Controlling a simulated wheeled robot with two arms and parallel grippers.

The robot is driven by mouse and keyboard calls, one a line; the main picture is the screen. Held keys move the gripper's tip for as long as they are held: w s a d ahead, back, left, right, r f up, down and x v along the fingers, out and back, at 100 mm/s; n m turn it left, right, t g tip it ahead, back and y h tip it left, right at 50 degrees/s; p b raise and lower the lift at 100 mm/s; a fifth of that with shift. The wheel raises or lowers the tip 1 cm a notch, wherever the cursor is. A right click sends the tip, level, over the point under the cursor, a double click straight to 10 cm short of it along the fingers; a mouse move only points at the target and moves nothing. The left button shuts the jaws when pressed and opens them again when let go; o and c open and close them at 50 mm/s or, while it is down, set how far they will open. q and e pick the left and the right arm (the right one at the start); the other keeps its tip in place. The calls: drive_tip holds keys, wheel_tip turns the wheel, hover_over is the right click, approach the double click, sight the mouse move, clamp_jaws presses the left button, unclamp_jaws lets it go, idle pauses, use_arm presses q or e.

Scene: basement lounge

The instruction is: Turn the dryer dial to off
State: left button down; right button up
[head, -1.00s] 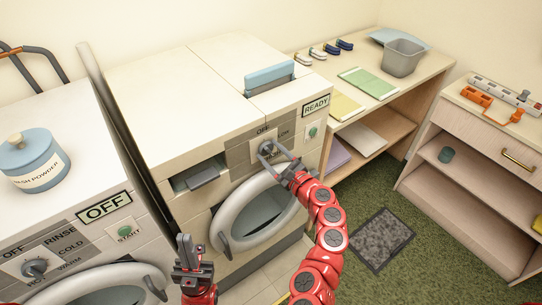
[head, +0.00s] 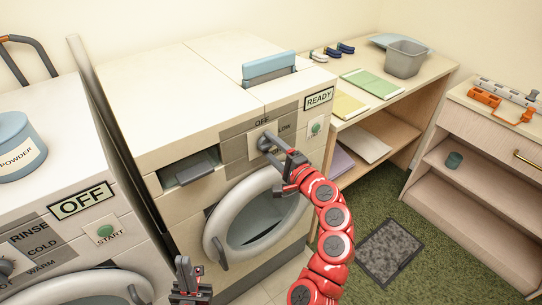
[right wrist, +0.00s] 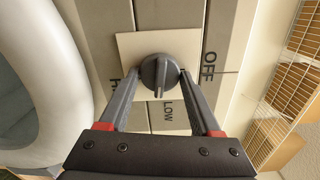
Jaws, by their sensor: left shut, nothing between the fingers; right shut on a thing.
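The dryer dial (right wrist: 160,73) is a dark grey round knob with a ridge on a pale square plate. In the right wrist view its ridge points down toward the LOW label; the OFF label is to the right. My right gripper (head: 271,141) is shut on the dial, with one finger on each side of it in the right wrist view. The fingers partly hide the dial in the head view. The dryer (head: 190,90) shows READY on its display (head: 319,97). My left gripper (head: 187,270) is shut and empty, low in front of the dryer.
The dryer's round door (head: 212,240) is below the dial. A washer (head: 50,165) showing OFF stands at the left with a blue powder tub (head: 15,150). A wooden bench (head: 435,90) with a grey bin (head: 404,59) stands right. A mat (head: 390,251) lies on the carpet.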

drive_tip(key=n+b, duration=1.6)
drive_tip(key=b, duration=0.2)
drive_tip(key=shift+f+b, duration=0.15)
drive_tip(key=shift+b, duration=0.15)
drive_tip(key=shift+a+r+n+b, duration=0.1)
drive_tip(key=shift+r+n+b, duration=0.1)
drive_tip(key=shift+n+b, duration=1.6)
drive_tip(key=o, duration=1.3)
drive_tip(key=shift+o, duration=0.2)
drive_tip(key=shift+s, duration=0.1)
